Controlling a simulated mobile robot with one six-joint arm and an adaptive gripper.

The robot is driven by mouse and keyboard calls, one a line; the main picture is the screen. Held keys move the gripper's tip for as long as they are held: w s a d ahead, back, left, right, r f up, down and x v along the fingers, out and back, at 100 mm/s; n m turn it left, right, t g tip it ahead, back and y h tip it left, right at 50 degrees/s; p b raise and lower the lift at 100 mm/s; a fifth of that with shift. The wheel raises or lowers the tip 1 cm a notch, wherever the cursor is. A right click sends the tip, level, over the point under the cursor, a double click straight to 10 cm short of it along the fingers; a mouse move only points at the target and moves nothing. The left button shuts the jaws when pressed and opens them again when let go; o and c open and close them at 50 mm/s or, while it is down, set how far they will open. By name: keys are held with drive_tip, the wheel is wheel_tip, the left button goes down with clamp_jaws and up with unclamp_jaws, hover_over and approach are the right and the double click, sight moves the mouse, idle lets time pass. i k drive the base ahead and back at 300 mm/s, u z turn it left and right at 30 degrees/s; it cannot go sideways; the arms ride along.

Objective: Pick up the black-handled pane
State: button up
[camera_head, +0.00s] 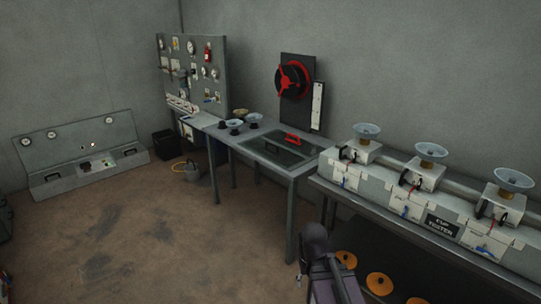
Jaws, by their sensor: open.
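The black-handled pane (264,152) is a dark, see-through sheet lying nearly flat in the top of the grey table at the middle of the view. Its small black handle (272,148) stands up from it. A similar pane with a red handle (293,140) lies just behind and to the right, and I cannot tell where the two panes meet. A dark part of my arm shows at the bottom centre, in front of the table and well short of the pane. I cannot make out my gripper's fingers.
Several bowl-like dishes (235,123) and dark knobs stand on the table left of the panes. A bench of grey testers (427,175) with dishes on top fills the right. A red wheel (293,80) is on the wall panel behind. Open brown floor (150,235) lies left.

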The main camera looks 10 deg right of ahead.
sight(286, 159)
drive_tip(key=k, duration=0.5)
drive_tip(key=u, duration=0.5)
drive_tip(key=i, duration=0.9)
drive_tip(key=u, duration=0.45)
drive_tip(key=i, duration=1.5)
drive_tip(key=z, duration=1)
drive_tip(key=i, duration=0.75)
drive_tip(key=z, duration=0.5)
